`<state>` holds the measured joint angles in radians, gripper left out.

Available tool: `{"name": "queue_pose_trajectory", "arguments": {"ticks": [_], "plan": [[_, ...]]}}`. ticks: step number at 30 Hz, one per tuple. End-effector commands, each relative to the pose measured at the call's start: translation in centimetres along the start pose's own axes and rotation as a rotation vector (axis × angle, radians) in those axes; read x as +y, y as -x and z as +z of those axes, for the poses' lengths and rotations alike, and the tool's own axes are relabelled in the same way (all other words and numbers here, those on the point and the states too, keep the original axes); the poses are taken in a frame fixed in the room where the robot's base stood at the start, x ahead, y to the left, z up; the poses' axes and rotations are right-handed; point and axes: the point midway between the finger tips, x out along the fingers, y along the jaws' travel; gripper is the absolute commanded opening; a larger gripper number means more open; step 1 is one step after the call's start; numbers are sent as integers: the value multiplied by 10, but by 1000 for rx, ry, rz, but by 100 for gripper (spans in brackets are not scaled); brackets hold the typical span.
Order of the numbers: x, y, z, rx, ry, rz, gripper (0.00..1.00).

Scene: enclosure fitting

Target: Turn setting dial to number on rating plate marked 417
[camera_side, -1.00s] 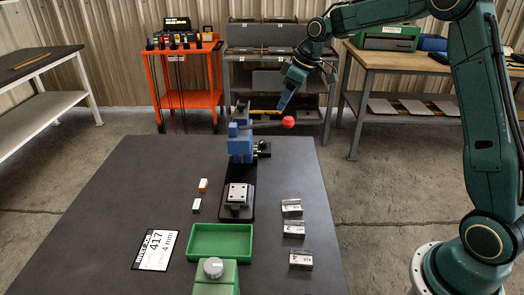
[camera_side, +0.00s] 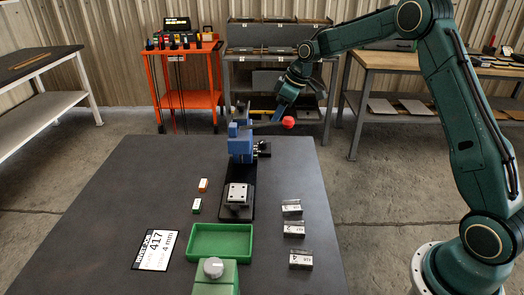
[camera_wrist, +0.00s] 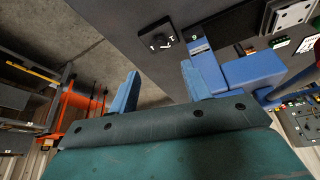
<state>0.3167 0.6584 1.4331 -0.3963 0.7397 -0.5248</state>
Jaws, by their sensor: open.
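The rating plate (camera_side: 156,250) lies at the table's front left and reads "417" and "4 mm". A blue press (camera_side: 241,145) with a red-balled lever (camera_side: 288,122) stands at the table's back. A small black part (camera_side: 263,149) sits at its right side. In the wrist view it seems to be a black square dial with white marks (camera_wrist: 160,42); its setting is too small to read. My gripper (camera_side: 277,118) is above and behind the press, near the lever. In the wrist view its blue fingers (camera_wrist: 160,78) are apart and empty, with the dial beyond them.
A green tray (camera_side: 250,242) and a green box with a grey knob (camera_side: 213,268) are at the front. Several metal blocks (camera_side: 293,229) stand on the right. Orange (camera_side: 203,185) and green (camera_side: 197,206) pieces lie left of the fixture (camera_side: 238,195).

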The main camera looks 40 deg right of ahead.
Motion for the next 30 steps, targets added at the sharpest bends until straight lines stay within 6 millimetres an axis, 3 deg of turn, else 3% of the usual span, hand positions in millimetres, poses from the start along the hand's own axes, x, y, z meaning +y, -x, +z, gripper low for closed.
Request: {"name": "queue_pose_trajectory", "arguments": {"ticks": [18, 30], "plan": [[-1, -91, 0, -2, 1, -2, 48], [0, -109, 0, 0, 1, -1, 48]]}}
